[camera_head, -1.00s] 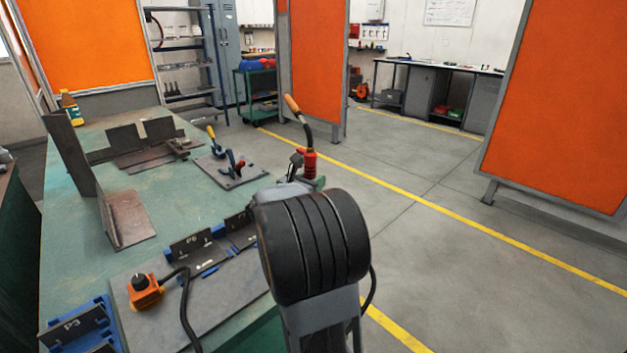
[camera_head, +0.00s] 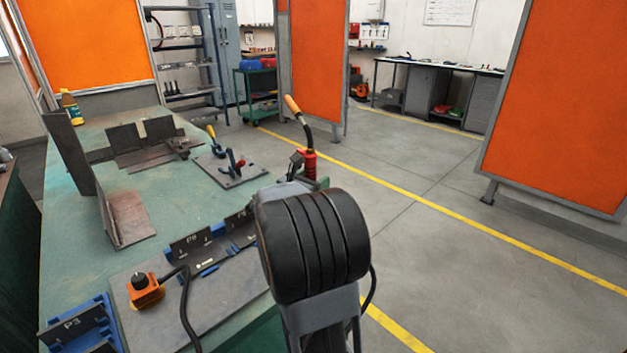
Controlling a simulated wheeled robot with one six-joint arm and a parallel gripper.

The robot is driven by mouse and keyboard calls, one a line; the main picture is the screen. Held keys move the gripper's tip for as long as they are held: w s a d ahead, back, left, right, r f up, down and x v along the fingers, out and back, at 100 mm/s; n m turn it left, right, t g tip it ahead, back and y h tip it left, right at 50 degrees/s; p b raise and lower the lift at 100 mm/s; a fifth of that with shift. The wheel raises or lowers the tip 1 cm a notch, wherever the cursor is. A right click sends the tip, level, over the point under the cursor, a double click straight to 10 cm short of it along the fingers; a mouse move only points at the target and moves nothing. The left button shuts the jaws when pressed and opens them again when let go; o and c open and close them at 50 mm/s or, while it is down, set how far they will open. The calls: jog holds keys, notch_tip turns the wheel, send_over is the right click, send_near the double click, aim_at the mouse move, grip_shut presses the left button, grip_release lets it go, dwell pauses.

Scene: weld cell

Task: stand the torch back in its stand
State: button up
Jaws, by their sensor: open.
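The torch (camera_head: 310,164) is upright, with a red handle, a curved black neck and an orange tip at the top. It is at the right edge of the green table, just beyond my arm. Its lower end is hidden behind my arm, and I cannot make out the stand or whether the torch sits in it. My gripper (camera_head: 299,178) is mostly hidden behind my thick black wrist. The small part that shows is close beside the lower handle, with its jaws open. I cannot tell whether it touches the handle.
The green table (camera_head: 200,207) holds a clamp plate (camera_head: 231,172), steel plates (camera_head: 125,217), blue fixtures (camera_head: 76,327) and an orange device (camera_head: 145,289) with a black cable. Orange screens (camera_head: 560,105) stand behind. The floor right of the table is clear.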

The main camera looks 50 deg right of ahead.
jog(key=s+a+p, duration=0.1)
jog(key=a, duration=1.2)
jog(key=shift+s+a+p, duration=0.15)
jog(key=shift+a+p, duration=0.2)
jog(key=shift+a, duration=0.05)
jog(key=s+a+r+m+g+y+p, duration=0.2)
jog(key=s+a+r+m+y+p, duration=0.3)
jog(key=s+a+m+y+p, duration=0.45)
jog(key=a+r+m+t+y+p, duration=0.4)
jog(key=a+r+m+y+p, duration=0.2)
jog(key=a+m+y+p, duration=0.2)
jog(key=a+m+p, duration=0.1)
jog(key=a+p, duration=0.1)
jog(key=a, duration=0.1)
jog(key=shift+a+r, duration=0.15)
jog(key=shift+r, duration=0.1)
jog(key=shift+m+y, duration=0.25)
